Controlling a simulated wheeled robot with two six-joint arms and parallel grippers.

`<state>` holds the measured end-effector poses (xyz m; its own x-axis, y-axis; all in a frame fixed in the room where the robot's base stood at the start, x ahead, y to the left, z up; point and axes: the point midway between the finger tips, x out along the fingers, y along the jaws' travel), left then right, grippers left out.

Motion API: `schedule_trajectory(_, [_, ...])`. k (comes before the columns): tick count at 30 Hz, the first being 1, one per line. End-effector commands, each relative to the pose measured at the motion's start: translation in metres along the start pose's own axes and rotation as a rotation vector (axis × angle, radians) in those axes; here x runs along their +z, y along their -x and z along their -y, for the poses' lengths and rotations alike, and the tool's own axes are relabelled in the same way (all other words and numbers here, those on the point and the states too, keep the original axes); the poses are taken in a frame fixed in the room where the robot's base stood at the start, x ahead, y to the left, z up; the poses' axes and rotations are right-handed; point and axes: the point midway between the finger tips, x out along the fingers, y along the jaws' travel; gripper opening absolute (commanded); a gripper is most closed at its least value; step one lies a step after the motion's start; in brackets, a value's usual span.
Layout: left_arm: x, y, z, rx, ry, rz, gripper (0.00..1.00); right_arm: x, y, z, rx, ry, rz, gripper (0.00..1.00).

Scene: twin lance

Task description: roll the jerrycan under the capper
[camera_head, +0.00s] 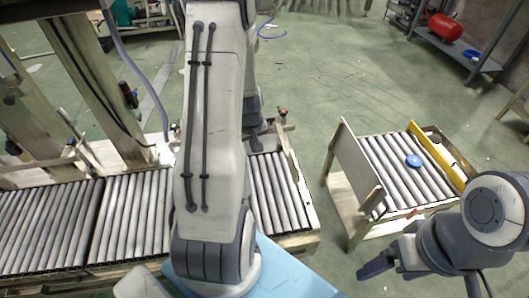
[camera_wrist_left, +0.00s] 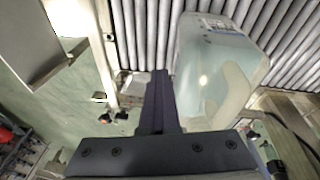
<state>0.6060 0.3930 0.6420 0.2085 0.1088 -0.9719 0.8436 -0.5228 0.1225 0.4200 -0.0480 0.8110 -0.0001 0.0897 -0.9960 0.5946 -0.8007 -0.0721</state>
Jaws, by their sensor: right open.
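The jerrycan (camera_wrist_left: 215,75) is a pale translucent can with a label, on the rollers in the left wrist view. In the head view I cannot make it out; my left arm covers the middle of the conveyor. My left gripper (camera_wrist_left: 158,85) shows in the left wrist view with its dark fingers together, close beside the jerrycan; whether they touch is unclear. My right gripper (camera_head: 415,281) is open and empty in front of the small roller table. A wooden post frame (camera_head: 90,80) stands over the conveyor at left; it may carry the capper, whose head I cannot identify.
The roller conveyor (camera_head: 40,220) runs along the left and middle. A small roller table (camera_head: 385,165) at right has a white side board (camera_head: 352,168), a yellow rail (camera_head: 437,155) and a blue disc (camera_head: 414,160) on its rollers. Open green floor lies between them.

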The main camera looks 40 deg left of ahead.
Motion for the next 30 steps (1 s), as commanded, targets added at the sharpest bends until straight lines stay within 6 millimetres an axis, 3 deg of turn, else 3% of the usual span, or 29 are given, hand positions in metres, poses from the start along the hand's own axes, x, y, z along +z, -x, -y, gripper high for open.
schedule_trajectory(24, [-0.0003, 0.0, -0.0004, 0.001, -0.001, -0.003, 0.0, 0.0, 0.0, 0.0, 0.0, 0.0, 0.0, 0.87])
schedule_trajectory(25, [0.0004, 0.0, 0.0001, -0.001, 0.0, 0.003, 0.05, 0.0, 0.0, 0.0, 0.0, 0.0, 0.0, 0.87])
schedule_trajectory(29, [-0.0003, 0.0, -0.0004, 0.001, -0.001, -0.003, 0.55, 0.0, 0.0, 0.0, 0.0, 0.0, 0.0, 0.87])
schedule_trajectory(30, [-0.0003, 0.0, -0.0004, 0.001, -0.001, -0.003, 0.62, 0.0, 0.0, 0.0, 0.0, 0.0, 0.0, 0.87])
